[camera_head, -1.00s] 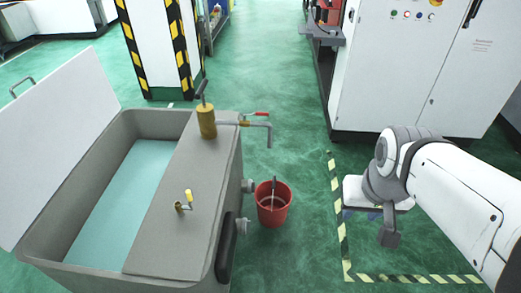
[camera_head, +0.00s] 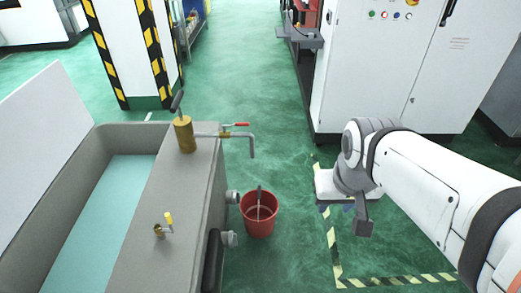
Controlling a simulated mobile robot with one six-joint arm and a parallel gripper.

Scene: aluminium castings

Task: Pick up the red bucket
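The red bucket (camera_head: 260,221) stands upright on the green floor, just right of a grey tank. A grey handle-like piece (camera_head: 259,196) rises from inside it; I cannot tell whether it is the bucket's handle or a separate thing. My gripper (camera_head: 362,222) is at the end of my white arm, right of the bucket and apart from it. The arm covers much of the gripper, and its fingers do not show clearly enough to tell open from shut.
The grey tank (camera_head: 190,197) holds bluish liquid (camera_head: 85,225) and has a brass pump with a pipe (camera_head: 239,136) reaching towards the bucket. A white cabinet (camera_head: 378,90) stands behind my arm.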

